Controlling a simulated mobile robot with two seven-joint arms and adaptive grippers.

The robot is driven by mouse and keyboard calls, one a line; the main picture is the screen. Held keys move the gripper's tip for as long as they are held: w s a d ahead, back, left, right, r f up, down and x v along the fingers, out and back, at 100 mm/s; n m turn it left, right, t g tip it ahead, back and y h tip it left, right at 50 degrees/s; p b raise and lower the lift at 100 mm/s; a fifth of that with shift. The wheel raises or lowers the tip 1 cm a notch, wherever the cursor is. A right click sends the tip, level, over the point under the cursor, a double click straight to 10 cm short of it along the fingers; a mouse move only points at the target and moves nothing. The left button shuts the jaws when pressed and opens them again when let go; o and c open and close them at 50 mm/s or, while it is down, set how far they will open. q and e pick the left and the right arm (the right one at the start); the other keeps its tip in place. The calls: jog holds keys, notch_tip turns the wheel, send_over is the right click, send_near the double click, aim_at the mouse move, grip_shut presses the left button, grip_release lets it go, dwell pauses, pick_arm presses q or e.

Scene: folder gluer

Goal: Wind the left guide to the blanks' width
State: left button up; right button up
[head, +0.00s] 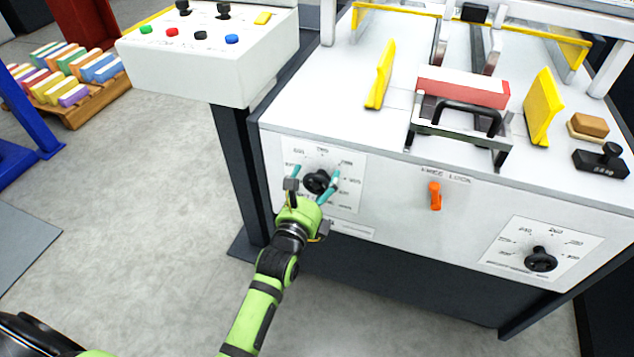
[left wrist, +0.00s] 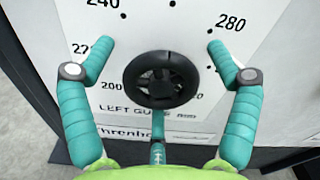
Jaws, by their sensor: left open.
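The left guide's black knob (head: 316,181) sits on a numbered dial plate at the left of the machine's front. In the left wrist view the round knob (left wrist: 160,80) is between the teal fingers, above partly covered "LEFT GUIDE" lettering. My left gripper (head: 316,174) is open, with a finger on either side of the knob and visible gaps to it. The knob's setting is unclear. The yellow left guide (head: 381,75) stands on the table, apart from the red blanks (head: 463,88). The yellow right guide (head: 542,108) stands right of them. My right gripper is not in view.
An orange knee lock lever (head: 435,196) and a second black dial knob (head: 540,259) are further right on the front. A control box (head: 210,65) with coloured buttons juts out at upper left. A weight (head: 601,160) sits on the table's right side.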

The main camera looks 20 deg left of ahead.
pick_arm(q)
jog(key=c, duration=1.2)
jog(key=shift+r, duration=0.1)
